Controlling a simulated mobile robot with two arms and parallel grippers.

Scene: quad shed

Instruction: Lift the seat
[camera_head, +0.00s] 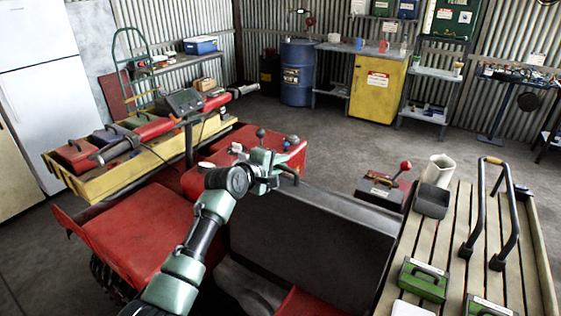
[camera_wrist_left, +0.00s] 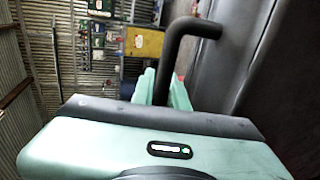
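The seat (camera_head: 305,240) is a wide dark panel in the middle of the head view, on the red vehicle. Its dark padded surface (camera_wrist_left: 285,75) fills the right of the left wrist view. My left gripper (camera_head: 264,166) is at the far left corner of the seat. In the left wrist view a bent black bar (camera_wrist_left: 188,30) stands beside the seat, and my green fingers (camera_wrist_left: 163,88) show at its lower end. The bar seems to pass between or in front of the fingers; whether they grip it is not clear. My right gripper is not in view.
A slatted wooden rack (camera_head: 455,230) with a black rail (camera_head: 488,210) and green boxes (camera_head: 422,280) is to the right. Red bodywork (camera_head: 135,235) and a yellow-edged tray (camera_head: 130,165) lie left. Open floor (camera_head: 330,140) lies behind.

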